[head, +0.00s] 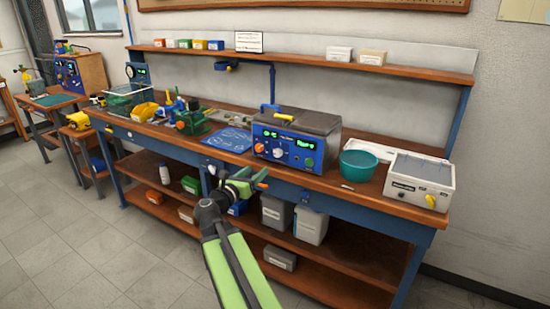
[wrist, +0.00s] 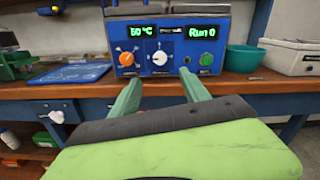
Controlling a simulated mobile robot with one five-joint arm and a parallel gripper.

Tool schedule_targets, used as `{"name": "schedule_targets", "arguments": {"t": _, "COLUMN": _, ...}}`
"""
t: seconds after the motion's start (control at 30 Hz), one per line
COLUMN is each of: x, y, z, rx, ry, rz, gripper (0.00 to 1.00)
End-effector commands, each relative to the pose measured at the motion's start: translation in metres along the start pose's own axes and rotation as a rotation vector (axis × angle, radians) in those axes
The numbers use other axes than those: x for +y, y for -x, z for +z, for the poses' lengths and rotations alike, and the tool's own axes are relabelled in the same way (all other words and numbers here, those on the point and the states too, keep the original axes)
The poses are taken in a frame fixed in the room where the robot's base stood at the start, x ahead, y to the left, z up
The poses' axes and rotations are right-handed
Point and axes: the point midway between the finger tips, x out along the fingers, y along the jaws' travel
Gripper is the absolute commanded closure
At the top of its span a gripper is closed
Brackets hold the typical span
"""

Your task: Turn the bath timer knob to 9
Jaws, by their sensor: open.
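The bath (head: 297,140) is a blue-fronted box with a grey top on the bench. In the wrist view its front panel (wrist: 183,58) has a green display at left reading about 50 or 60 °C and one at right reading "Run 0". An orange knob (wrist: 127,59) is at left, a white knob (wrist: 160,58) in the middle and a green knob (wrist: 206,60) at right. Labels are too small to read, so I cannot tell which is the timer. My gripper (wrist: 160,76) is open and empty. Its fingers are apart below the white knob in the picture, not touching it.
A teal bowl (head: 358,165) and a white box with a yellow knob (head: 418,183) stand right of the bath. A blue mat (head: 229,140) lies to its left. The bench's front edge and drawers (wrist: 62,117) lie below the panel.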

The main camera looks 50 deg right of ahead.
Motion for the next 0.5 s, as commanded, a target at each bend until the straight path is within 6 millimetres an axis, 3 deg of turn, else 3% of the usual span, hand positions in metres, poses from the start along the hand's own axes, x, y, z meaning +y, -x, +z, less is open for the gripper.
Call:
{"name": "schedule_targets", "arguments": {"t": 0.3, "x": 0.002, "y": -0.084, "z": 0.000, "rx": 0.002, "ry": -0.002, "rz": -0.004, "gripper": 0.46}}
{"name": "schedule_targets", "arguments": {"t": 0.5, "x": 0.001, "y": -0.126, "z": -0.001, "rx": 0.002, "ry": -0.003, "rz": -0.002, "gripper": 0.46}}
